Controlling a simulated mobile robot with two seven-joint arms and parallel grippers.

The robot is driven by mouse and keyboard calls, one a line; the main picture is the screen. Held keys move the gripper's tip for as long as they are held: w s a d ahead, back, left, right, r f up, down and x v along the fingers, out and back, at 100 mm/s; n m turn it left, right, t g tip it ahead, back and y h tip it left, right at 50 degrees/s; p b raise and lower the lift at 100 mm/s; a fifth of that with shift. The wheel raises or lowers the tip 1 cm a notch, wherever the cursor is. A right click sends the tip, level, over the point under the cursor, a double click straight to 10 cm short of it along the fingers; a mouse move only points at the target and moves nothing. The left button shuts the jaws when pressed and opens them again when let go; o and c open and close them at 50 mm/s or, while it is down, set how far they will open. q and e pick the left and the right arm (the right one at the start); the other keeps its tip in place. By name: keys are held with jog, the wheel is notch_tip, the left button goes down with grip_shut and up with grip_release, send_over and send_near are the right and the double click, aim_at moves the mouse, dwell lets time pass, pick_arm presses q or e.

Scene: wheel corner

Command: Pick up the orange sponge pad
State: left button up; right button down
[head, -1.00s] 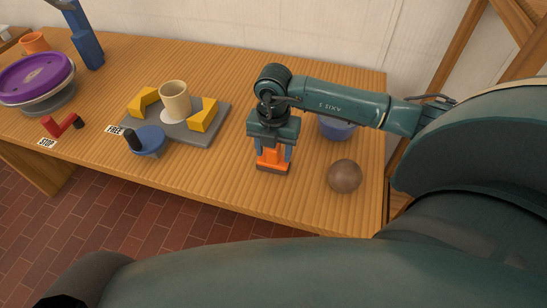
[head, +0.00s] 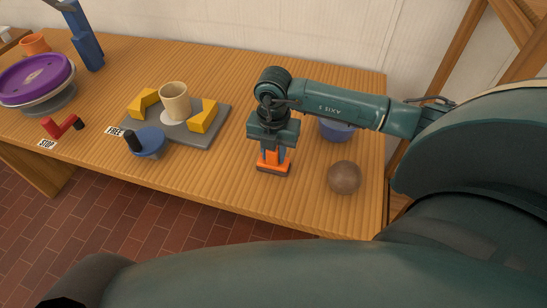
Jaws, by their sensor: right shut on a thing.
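The orange sponge pad (head: 273,168) has a dark layer along its bottom and is at the front right part of the wooden table. My right gripper (head: 273,158) points down over it, with its two fingers shut on the upper orange part. The pad looks upright and at or just above the table top; I cannot tell whether it touches. My left gripper is not in view.
A brown ball (head: 344,177) lies right of the pad. A blue bowl (head: 337,130) stands behind my right arm. To the left, a grey plate (head: 205,139) bears yellow blocks and a beige cup (head: 174,101). A blue crank wheel (head: 150,143) sits at its front.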

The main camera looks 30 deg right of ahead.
notch_tip(320, 180, up, 9)
jog(key=shift+r, duration=0.55)
